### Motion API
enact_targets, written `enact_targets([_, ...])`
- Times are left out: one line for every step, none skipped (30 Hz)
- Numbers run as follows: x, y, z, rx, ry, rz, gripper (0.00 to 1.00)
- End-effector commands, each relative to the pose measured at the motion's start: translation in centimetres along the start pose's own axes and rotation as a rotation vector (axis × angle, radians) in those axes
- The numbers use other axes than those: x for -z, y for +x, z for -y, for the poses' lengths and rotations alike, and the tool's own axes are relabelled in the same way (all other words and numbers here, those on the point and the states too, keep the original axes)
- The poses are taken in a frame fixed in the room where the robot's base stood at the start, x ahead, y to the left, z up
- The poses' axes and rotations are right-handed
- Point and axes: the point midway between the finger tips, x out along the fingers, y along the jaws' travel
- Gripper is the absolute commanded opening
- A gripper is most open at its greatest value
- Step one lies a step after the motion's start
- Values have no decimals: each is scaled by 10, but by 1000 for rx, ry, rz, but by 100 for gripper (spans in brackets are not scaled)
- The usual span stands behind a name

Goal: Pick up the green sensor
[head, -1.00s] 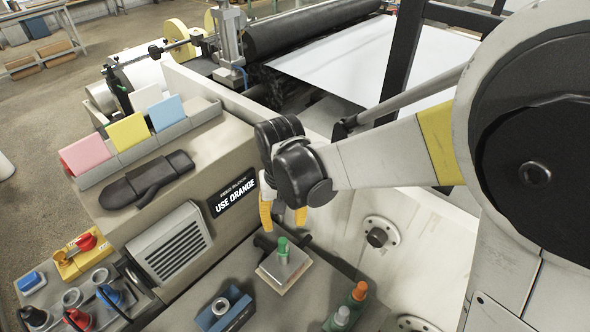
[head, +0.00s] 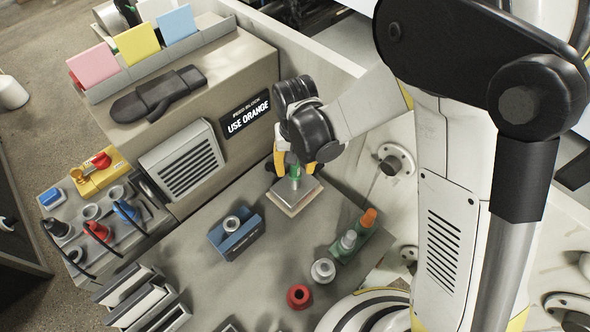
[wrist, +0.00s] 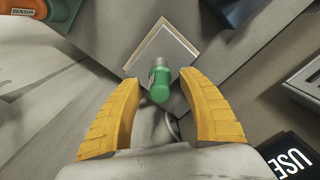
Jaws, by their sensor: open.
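The green sensor (head: 295,172) stands upright on a small square metal plate (head: 303,195) on the worktop, below my gripper in the head view. In the wrist view the green sensor (wrist: 160,84) has a green cap and a grey metal body. My gripper (head: 294,165) has two yellow fingers. It is open and empty of any grip. In the wrist view my gripper (wrist: 160,100) has one finger on each side of the sensor, with clear gaps on both sides.
A blue holder (head: 238,238) with a metal ring stands to the left. A green block with orange and grey sensors (head: 357,235) stands to the right. A red ring (head: 299,296) and a grey ring (head: 323,270) lie nearer. A panel (head: 246,115) reads "USE ORANGE".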

Motion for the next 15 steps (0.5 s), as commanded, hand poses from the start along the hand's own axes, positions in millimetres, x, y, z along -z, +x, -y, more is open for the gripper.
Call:
enact_targets([0, 0, 0, 0, 0, 0, 48])
enact_targets([0, 0, 0, 0, 0, 0, 48])
enact_targets([0, 0, 0, 0, 0, 0, 41])
enact_targets([0, 0, 0, 0, 0, 0, 31])
enact_targets([0, -1, 0, 0, 0, 0, 22])
enact_targets([0, -1, 0, 0, 0, 0, 10])
enact_targets([0, -1, 0, 0, 0, 0, 1])
enact_targets([0, -1, 0, 0, 0, 0, 0])
enact_targets([0, -1, 0, 0, 0, 0, 0])
enact_targets([0, -1, 0, 0, 0, 0, 0])
enact_targets([0, -1, 0, 0, 0, 0, 0])
enact_targets([0, -1, 0, 0, 0, 0, 0])
enact_targets([0, -1, 0, 0, 0, 0, 0])
enact_targets([0, -1, 0, 0, 0, 0, 0])
enact_targets([0, -1, 0, 0, 0, 0, 0])
